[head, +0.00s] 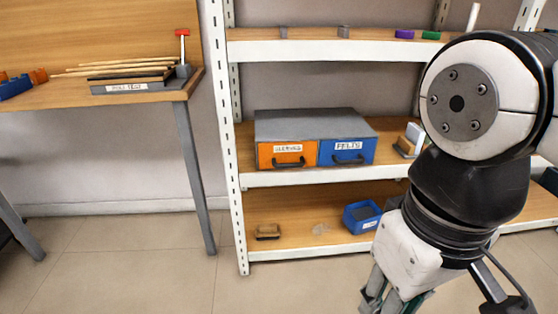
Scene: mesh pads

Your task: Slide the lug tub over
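A small blue open tub (375,226) with a grey inside sits on the bottom shelf, toward the right in the head view. It is the only tub I see there, but I cannot read a label naming it the lug tub. My gripper (390,303) is at the bottom edge of the view, lower than the tub in the picture and pointing down. Its fingertips are cut off by the frame, so I cannot tell whether it is open or shut. My arm hides the shelf to the right of the tub.
A wooden brush (268,232) and a pale mesh-like patch (320,229) lie left of the tub on the bottom shelf (290,215). An orange drawer (275,150) and a blue drawer (345,146) are on the shelf above. A workbench (150,98) stands at the left.

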